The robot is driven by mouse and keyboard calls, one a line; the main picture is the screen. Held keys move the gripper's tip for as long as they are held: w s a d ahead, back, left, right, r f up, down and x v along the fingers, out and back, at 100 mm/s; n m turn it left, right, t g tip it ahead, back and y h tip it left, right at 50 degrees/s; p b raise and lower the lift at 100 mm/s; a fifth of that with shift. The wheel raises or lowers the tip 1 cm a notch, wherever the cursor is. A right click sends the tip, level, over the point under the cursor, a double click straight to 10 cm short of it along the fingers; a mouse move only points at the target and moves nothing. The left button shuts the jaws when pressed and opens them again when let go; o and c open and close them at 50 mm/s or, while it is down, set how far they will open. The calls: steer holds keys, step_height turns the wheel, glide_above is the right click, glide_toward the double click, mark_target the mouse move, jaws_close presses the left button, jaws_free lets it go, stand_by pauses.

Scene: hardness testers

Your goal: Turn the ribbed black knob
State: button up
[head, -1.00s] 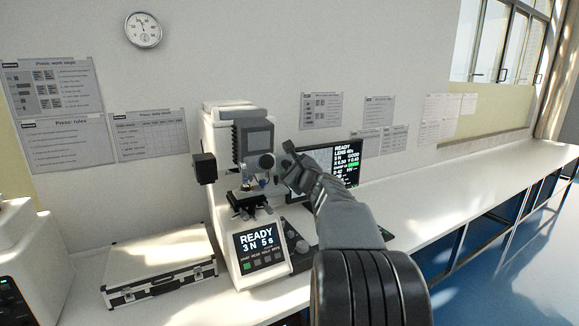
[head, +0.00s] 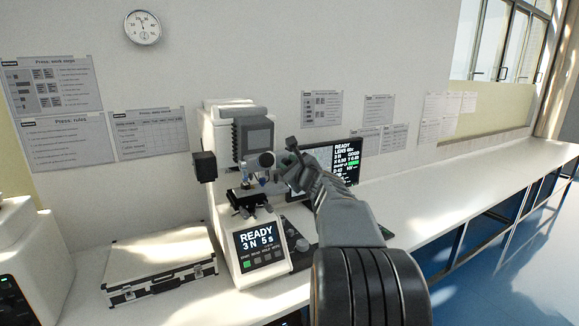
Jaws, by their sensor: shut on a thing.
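The white hardness tester (head: 222,190) stands on the bench, its front panel reading READY, 3 N 5 s. My gripper (head: 286,160) is at the right side of its head, beside the round lens part (head: 265,160). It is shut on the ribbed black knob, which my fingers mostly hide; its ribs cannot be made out. The stage (head: 248,199) is below and left of my gripper. A squarish black part (head: 204,167) sticks out on the tester's left side.
A monitor (head: 350,165) stands close behind my gripper. A silver-edged case (head: 160,268) lies left of the tester, and another white machine (head: 28,255) stands at far left. The bench (head: 470,185) is clear to the right.

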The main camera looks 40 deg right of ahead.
steer(key=shift+m, duration=0.3)
steer(key=o, duration=0.9)
steer(key=shift+o, duration=0.2)
steer(key=shift+s, duration=0.1)
steer(key=s+a+b, duration=0.2)
steer(key=s+b, duration=0.1)
steer(key=s, duration=1)
steer(key=shift+s, duration=0.25)
